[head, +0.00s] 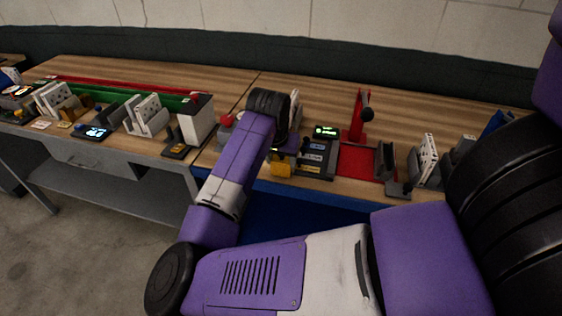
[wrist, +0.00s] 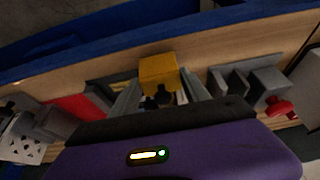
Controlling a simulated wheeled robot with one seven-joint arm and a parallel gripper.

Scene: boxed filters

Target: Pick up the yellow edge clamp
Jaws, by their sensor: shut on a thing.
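The yellow edge clamp (wrist: 158,71) sits between the two fingers of my gripper (wrist: 161,94) in the wrist view, close to the front edge of the wooden bench. My gripper is shut on it. In the head view the yellow clamp (head: 281,168) shows just below my gripper (head: 284,152), at the bench's front edge. My arm and wrist hide part of the area around it. I cannot tell whether the clamp still touches the bench.
A grey device with a green display (head: 325,132) stands just right of my gripper. Beyond it are a red mat (head: 360,162), a red upright stand (head: 357,116) and grey holders. A white box (head: 197,120) stands to the left. The back of the bench has bare room.

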